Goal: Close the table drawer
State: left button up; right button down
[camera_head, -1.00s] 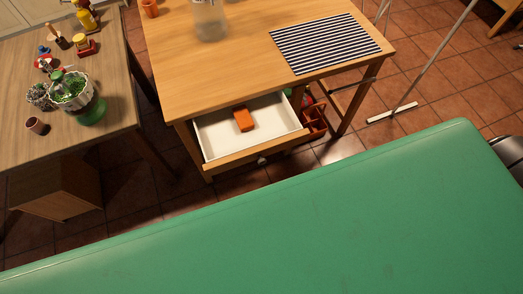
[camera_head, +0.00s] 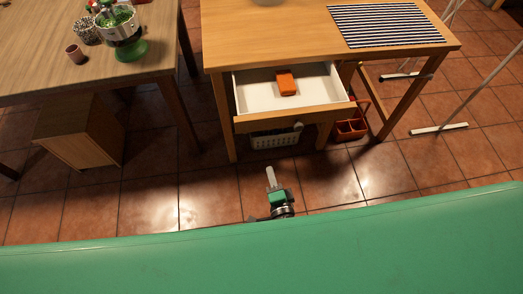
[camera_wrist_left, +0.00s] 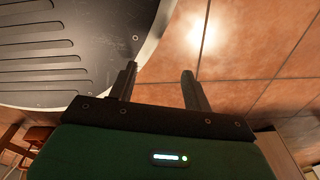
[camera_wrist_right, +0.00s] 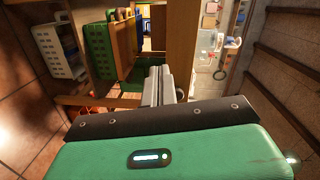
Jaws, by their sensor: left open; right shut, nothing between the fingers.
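The wooden table (camera_head: 224,38) stands at the upper middle of the head view. Its drawer (camera_head: 285,117) is pulled open, with its wooden front and round knob facing me. An orange block (camera_head: 287,81) lies in the white drawer interior. My right gripper (camera_head: 270,172) is below the drawer front in the head view, apart from it, with fingers together and pointing toward the table. In the right wrist view the shut fingers (camera_wrist_right: 161,72) hold nothing. My left gripper (camera_wrist_left: 158,68) shows only in its own wrist view, open and empty over the tiled floor.
A white basket (camera_head: 274,139) and a red crate (camera_head: 350,128) stand under the table. Another table (camera_head: 90,72) with several items is at the left, with a wooden cabinet (camera_head: 80,132) below. A metal stand (camera_head: 440,129) is at the right. The tiled floor before the drawer is clear.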

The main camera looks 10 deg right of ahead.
notch_tip(320, 180, up, 3)
jog(key=m+h, duration=0.1)
jog(key=m, duration=0.2)
jog(key=p, duration=0.1)
send_near(263, 124)
jog(key=shift+t, duration=0.4)
jog(key=w, duration=0.5)
jog(key=shift+w+a+f, duration=0.1)
jog(key=shift+a+f, duration=0.15)
jog(key=shift+f, duration=0.1)
pick_arm(q)
jog(key=shift+s+a+f, duration=0.15)
jog(key=shift+s+f, duration=0.05)
jog(key=shift+s, duration=0.35)
jog(key=shift+s+a+f, duration=0.15)
jog(key=shift+s+f, duration=0.05)
jog(key=shift+s, duration=0.35)
pick_arm(e)
jog(key=shift+w+f, duration=0.1)
jog(key=shift+w, duration=0.7)
